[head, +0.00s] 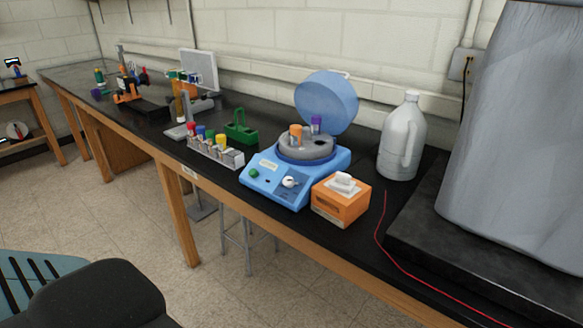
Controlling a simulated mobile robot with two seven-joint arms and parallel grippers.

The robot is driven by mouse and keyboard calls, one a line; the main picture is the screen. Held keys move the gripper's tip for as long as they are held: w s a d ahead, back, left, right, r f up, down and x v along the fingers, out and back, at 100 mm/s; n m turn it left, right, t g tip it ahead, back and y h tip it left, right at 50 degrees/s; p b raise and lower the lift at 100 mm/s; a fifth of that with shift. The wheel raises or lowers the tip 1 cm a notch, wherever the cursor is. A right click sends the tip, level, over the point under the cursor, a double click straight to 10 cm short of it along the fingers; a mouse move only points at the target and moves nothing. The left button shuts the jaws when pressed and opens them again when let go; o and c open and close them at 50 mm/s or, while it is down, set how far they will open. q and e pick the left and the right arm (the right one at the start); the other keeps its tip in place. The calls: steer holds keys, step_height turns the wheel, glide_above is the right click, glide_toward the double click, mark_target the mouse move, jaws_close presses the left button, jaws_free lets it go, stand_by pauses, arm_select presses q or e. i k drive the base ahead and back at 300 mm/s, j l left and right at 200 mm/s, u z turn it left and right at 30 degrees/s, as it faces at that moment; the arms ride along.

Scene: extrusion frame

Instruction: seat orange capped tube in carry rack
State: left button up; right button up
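The orange capped tube (296,131) stands in the grey rotor (303,148) of a blue centrifuge (286,184), whose round lid (327,100) is up. A purple capped tube (316,123) stands in the same rotor, to its right. A green rack with a carrying handle (240,131) stands on the black bench, left of and behind the centrifuge. It seems to be the carry rack, and I see no tube in it. Neither of my grippers is in view.
A pale rack (226,158) of tubes with coloured caps stands left of the centrifuge. An orange tissue box (341,204) and a white jug (401,137) stand to its right. A red cord (400,266) runs along the bench. A large grey object (520,130) fills the right side.

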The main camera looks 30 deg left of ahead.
mark_target(250, 137)
steer(key=u, duration=1.45)
steer(key=z, duration=0.55)
steer(key=i+j+z, duration=0.1)
steer(key=j+z, duration=0.8)
steer(key=j, duration=0.35)
steer(key=k+j+z, duration=0.15)
steer(key=j, duration=1.25)
